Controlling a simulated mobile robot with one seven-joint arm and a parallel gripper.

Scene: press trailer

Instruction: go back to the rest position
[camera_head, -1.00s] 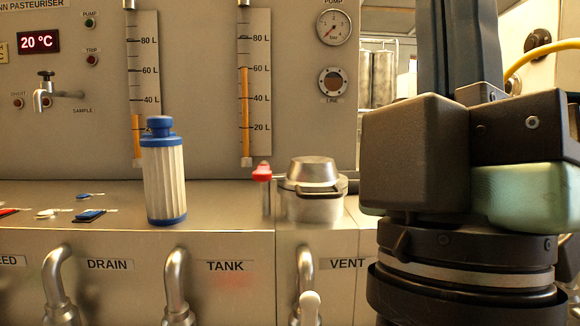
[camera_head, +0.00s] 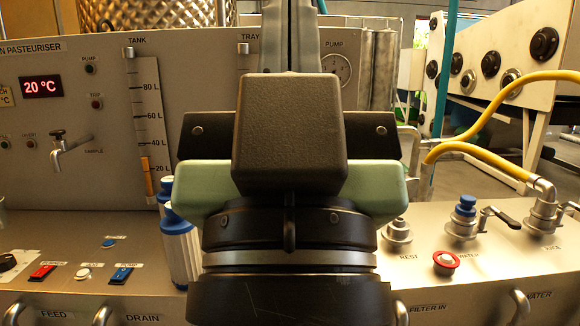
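My own arm fills the middle of the head view: a dark block with pale green sides above a black round joint. It is upright and folded close in front of the camera. My gripper does not show, so its fingers and anything in them are hidden. The white cartridge with blue ends (camera_head: 181,252) stands on the steel worktop, just left of my arm and partly covered by it.
On the right of the worktop are a red-ringed button (camera_head: 446,260), a blue-capped fitting (camera_head: 464,217), a metal fitting (camera_head: 398,231) and a yellow hose (camera_head: 480,125) joined to a valve. Switches (camera_head: 42,271) lie at the left. The pot is not visible.

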